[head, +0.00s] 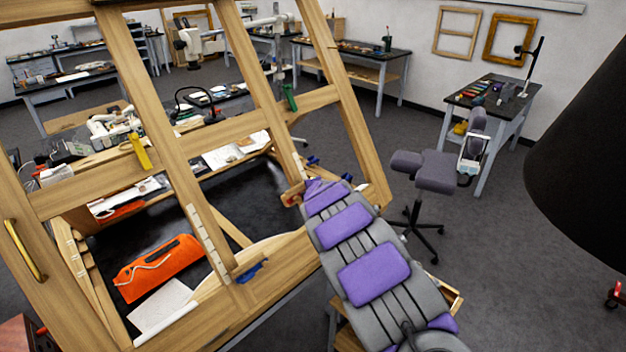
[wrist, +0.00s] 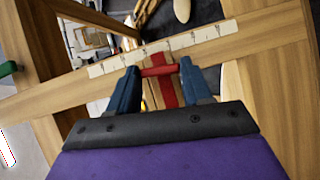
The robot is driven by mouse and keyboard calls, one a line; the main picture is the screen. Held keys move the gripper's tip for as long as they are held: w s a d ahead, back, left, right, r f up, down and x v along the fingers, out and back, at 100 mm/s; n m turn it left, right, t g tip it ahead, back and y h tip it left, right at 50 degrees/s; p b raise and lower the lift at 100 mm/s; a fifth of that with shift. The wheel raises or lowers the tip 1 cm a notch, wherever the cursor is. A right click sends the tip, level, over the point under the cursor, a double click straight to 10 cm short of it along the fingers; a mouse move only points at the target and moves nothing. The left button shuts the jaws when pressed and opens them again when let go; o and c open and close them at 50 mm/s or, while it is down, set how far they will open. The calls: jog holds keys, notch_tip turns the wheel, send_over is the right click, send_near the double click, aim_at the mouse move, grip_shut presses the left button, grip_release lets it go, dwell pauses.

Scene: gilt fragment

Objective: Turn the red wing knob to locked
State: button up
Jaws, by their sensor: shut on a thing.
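The red wing knob (wrist: 166,92) is in the middle of the wrist view, against a wooden frame member. It shows as a long upright red part with a shorter crosspiece near the fingertips. My gripper (wrist: 158,74) has one blue finger on each side of the knob and is shut on it. The black gripper body and purple cover fill the bottom of the wrist view. No locked marking is readable.
A pale ruler-like strip (wrist: 110,66) crosses the wood behind the knob.

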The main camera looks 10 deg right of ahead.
jog(key=r+m+p, duration=0.1)
jog(key=p, duration=0.1)
jog(key=shift+w+g+p, duration=0.1)
jog(key=shift+g+p, duration=0.2)
jog(key=shift+p, duration=0.1)
jog(key=m+p, duration=0.1)
jog(key=p, duration=0.2)
jog(key=m+g+p, duration=0.1)
jog(key=p, duration=0.2)
jog(key=shift+a+f+m+g, duration=0.15)
jog(key=shift+f+m+g, duration=0.1)
jog(key=shift+m+g, duration=0.05)
jog(key=shift+w+r+m+g+p, duration=0.15)
jog(key=shift+m+g+p, duration=0.25)
jog(key=shift+m+p, duration=0.45)
jog(key=m+b, duration=0.1)
jog(key=m+g+b, duration=0.1)
jog(key=b, duration=0.1)
jog(key=shift+w+f+y, duration=0.25)
jog(key=shift+y, duration=0.15)
jog(key=shift+d+m+g+b, duration=0.3)
jog(key=shift+m+g+b, duration=0.45)
jog(key=shift+b, duration=0.35)
jog(key=shift+w+d+r+m+g+y+b, duration=0.1)
jog(key=shift+r+m+g+y+b, duration=0.2)
jog(key=shift+m+y, duration=0.3)
jog(key=shift+m+g+y+p, duration=0.4)
jog(key=shift+m+g+y, duration=0.35)
jog(key=shift+m, duration=0.65)
jog(key=shift+d, duration=0.1)
